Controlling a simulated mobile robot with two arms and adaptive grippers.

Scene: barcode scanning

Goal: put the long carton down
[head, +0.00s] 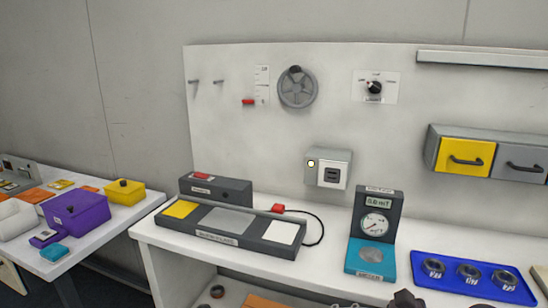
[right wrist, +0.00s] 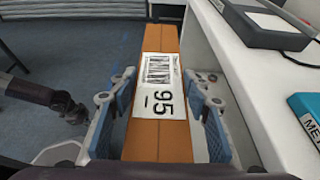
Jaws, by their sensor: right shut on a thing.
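The long carton (right wrist: 166,80) is orange-brown and shows in the right wrist view. My left gripper is not seen clearly in either view.
The white bench (head: 160,236) holds a long grey tray (head: 228,240) with yellow, grey and white pads, a dial gauge (head: 375,232) and a blue tray (head: 458,290) with metal rings. A side table at left holds a purple box (head: 77,213). Blue floor (right wrist: 60,50) is open left of the carton.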

